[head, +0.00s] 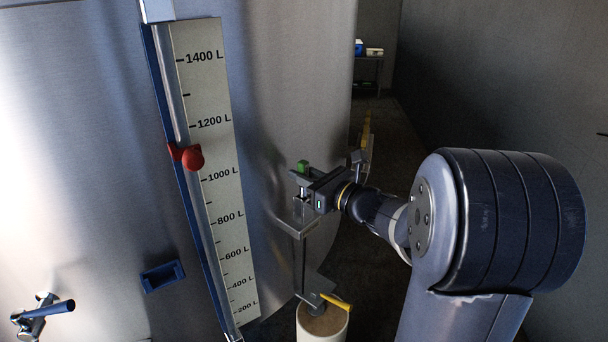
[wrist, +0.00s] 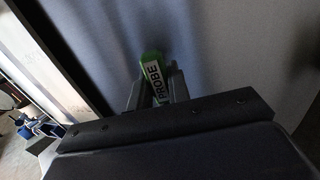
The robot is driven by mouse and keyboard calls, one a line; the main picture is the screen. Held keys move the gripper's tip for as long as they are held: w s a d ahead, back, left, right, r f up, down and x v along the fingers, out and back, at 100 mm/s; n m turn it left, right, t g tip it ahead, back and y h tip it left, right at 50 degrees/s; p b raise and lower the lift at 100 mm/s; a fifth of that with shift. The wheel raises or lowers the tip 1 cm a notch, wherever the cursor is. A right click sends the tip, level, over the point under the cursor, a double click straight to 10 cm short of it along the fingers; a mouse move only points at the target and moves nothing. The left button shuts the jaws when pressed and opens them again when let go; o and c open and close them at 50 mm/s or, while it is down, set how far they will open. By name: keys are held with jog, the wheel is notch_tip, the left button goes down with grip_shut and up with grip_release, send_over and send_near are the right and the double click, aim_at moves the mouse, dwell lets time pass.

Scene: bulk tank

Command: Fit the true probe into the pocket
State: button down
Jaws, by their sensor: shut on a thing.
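A probe with a green top (head: 303,166) is between the jaws of my gripper (head: 304,186), beside the steel tank. In the wrist view the probe (wrist: 154,78) shows its green end and a white label reading PROBE, with the fingers (wrist: 157,88) shut on it. Its lower part is hidden by the jaws. A small grey shelf bracket (head: 304,222) is just below my gripper; I cannot tell whether the probe touches it. No opening I can name for certain as the pocket shows; a blue-framed rectangle (head: 162,276) is on the tank wall.
The tank wall (head: 90,150) fills the left, with a level scale (head: 215,150) and red marker (head: 192,158). Below the bracket is a valve with a yellow handle (head: 337,301) over a white cylinder (head: 321,325).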

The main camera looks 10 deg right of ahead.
jog(key=shift+f+b, duration=1.35)
jog(key=shift+f, duration=0.2)
jog(key=c, duration=1.3)
grip_release()
jog(key=shift+o, duration=0.2)
jog(key=v, duration=1.1)
jog(key=shift+b, duration=0.45)
jog(key=shift+w+a, duration=0.1)
jog(key=shift+w, duration=0.1)
jog(key=p+x, duration=0.1)
jog(key=x, duration=0.9)
jog(key=shift+w+a, duration=0.15)
jog(key=shift+a, duration=0.05)
jog(key=shift+w+r+p, duration=0.15)
jog(key=shift+r+p, duration=0.15)
jog(key=shift+r, duration=0.15)
